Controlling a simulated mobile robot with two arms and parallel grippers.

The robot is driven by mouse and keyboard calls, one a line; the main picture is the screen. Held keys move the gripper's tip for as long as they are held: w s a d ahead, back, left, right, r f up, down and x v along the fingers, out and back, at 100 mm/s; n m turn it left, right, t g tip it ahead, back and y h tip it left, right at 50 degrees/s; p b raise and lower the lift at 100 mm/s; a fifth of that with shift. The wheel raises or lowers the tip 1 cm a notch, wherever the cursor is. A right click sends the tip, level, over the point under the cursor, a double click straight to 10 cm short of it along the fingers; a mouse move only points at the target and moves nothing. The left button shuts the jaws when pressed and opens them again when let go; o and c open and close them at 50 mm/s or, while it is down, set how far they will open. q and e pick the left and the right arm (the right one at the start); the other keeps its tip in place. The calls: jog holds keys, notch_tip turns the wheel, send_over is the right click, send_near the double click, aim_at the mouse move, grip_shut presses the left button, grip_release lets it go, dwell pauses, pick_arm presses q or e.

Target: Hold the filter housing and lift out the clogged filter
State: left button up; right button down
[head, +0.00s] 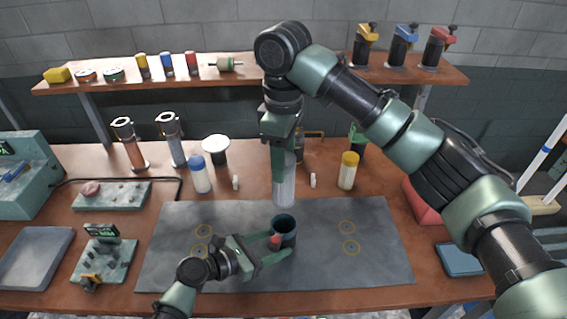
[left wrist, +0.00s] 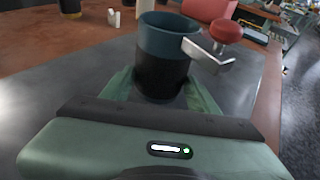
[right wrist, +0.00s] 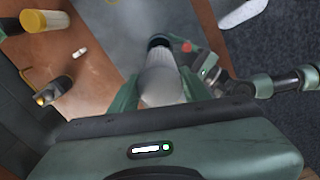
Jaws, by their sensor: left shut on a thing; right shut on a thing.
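The filter housing (head: 285,224) is a dark, open-topped cup standing on the grey mat. It also shows in the left wrist view (left wrist: 165,60), with a red knob on a metal bracket (left wrist: 222,40) at its side. My left gripper (head: 277,248) is shut on the housing from the left. The filter (head: 285,190) is a pale, whitish ribbed cylinder. My right gripper (head: 284,150) is shut on its upper part from above and holds it upright over the housing. In the right wrist view the filter (right wrist: 160,75) points toward the dark housing opening. Its lower end appears clear of the rim.
A blue-capped bottle (head: 200,175) and a yellow-capped bottle (head: 348,170) stand behind the grey mat (head: 370,265). Two small white pieces stand near them. A blue tray (head: 460,259) lies at the right. The mat's right side is clear.

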pick_arm(q)
jog(key=o, duration=1.1)
jog(key=shift+c, duration=0.2)
